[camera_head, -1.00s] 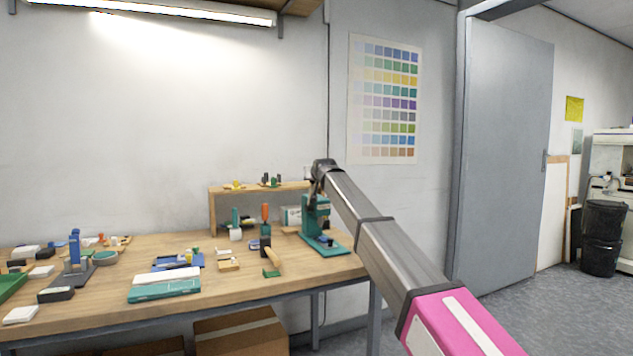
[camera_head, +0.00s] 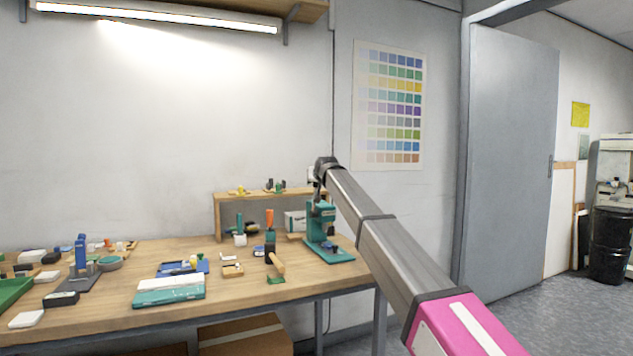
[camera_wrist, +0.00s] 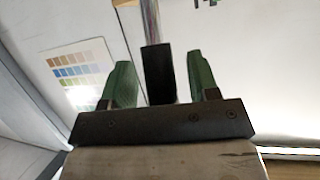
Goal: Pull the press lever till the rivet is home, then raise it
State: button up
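The teal press (camera_head: 321,228) stands on its flat base near the right end of the bench in the head view. The end of my arm is above it and covers its top, so the rivet cannot be seen. In the wrist view, a black grip (camera_wrist: 158,76) on a bright metal rod, likely the press lever, stands between the two green fingers of my gripper (camera_wrist: 161,78). The gripper is open, with a gap on both sides of the grip. In the head view the fingers are too small and hidden to make out.
The wooden bench (camera_head: 120,316) holds a teal case (camera_head: 168,291), a blue tray (camera_head: 172,270), a wooden-handled tool (camera_head: 277,264) and a blue-posted stand (camera_head: 81,259) left of the press. A small wooden shelf (camera_head: 217,220) stands behind. The bench's right edge is close to the press.

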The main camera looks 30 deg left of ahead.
jog(key=v, duration=1)
jog(key=shift+s+d, duration=0.2)
jog(key=shift+s, duration=0.1)
jog(key=shift+r, duration=0.1)
